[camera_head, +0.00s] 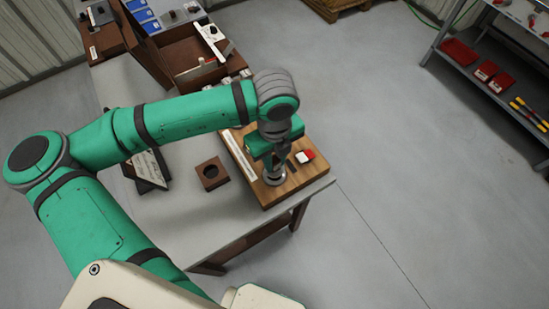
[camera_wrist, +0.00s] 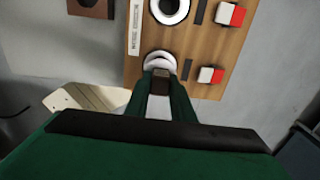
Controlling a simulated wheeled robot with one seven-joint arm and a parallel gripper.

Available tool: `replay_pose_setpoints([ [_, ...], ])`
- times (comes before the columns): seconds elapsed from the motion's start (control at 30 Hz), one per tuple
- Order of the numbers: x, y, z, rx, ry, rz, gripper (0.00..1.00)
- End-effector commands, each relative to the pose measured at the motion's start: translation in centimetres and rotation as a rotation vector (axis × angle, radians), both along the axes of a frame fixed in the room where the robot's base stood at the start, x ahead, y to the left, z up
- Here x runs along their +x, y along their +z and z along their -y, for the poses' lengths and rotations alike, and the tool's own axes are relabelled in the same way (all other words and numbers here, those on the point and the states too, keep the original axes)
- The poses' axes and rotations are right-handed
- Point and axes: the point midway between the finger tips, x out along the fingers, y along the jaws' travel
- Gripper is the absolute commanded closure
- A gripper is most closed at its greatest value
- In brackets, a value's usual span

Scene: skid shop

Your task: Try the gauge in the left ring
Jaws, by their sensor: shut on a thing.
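A wooden board (camera_head: 295,187) lies on the grey table's right end. One pale metal ring (camera_head: 274,177) stands on it just below my gripper (camera_head: 276,163); it also shows in the wrist view (camera_wrist: 158,57). A second ring (camera_wrist: 170,8) lies farther up the board in the wrist view; the arm hides it in the head view. My gripper (camera_wrist: 161,88) is shut on the gauge (camera_wrist: 161,79), of which only a small dark part shows between the fingers. The gauge is at the near edge of the first ring; I cannot tell whether its end is inside.
Two red-and-white blocks (camera_wrist: 211,75) (camera_wrist: 230,14) sit beside the rings. A white label strip (camera_head: 239,156) runs along the board. A brown block with a square hole (camera_head: 212,173) stands left of the board. The table's front edge is close.

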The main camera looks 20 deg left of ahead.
Motion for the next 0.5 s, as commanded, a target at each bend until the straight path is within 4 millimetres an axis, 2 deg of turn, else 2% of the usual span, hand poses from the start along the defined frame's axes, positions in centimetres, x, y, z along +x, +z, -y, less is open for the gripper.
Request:
replay_pose_setpoints([
  [0.5, -0.03, -0.36, -0.09, 0.000, 0.002, 0.000, 1.00],
])
